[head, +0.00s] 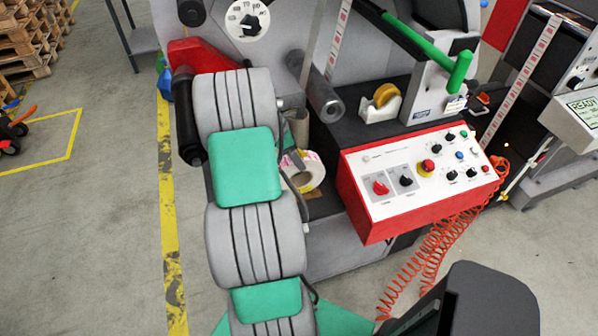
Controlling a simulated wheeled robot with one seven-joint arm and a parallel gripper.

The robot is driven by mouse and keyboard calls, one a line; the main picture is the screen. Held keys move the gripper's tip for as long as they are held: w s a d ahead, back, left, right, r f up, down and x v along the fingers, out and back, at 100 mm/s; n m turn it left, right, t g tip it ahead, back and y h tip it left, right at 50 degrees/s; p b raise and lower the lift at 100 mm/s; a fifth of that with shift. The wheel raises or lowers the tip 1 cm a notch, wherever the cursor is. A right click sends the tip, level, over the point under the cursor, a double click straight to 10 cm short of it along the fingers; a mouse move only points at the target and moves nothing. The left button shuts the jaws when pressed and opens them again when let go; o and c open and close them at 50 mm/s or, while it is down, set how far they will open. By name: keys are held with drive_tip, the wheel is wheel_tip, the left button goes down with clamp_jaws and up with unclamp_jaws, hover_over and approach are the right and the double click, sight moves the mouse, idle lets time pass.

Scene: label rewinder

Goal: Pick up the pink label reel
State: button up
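A label reel (311,176), whitish with pink and yellow patches, lies low beside the rewinder, just right of my arm in the head view. My grey and green arm hides its left part. A brownish patch, perhaps cardboard, shows under it. My arm runs up the picture from the bottom edge, left of the reel. My gripper does not show, so I cannot see its fingers or whether it holds anything.
A red-edged control box (425,180) stands right of the reel, its coiled orange cable (432,255) hanging to the floor. Open floor (80,240) lies left, with pallets (28,38) beyond.

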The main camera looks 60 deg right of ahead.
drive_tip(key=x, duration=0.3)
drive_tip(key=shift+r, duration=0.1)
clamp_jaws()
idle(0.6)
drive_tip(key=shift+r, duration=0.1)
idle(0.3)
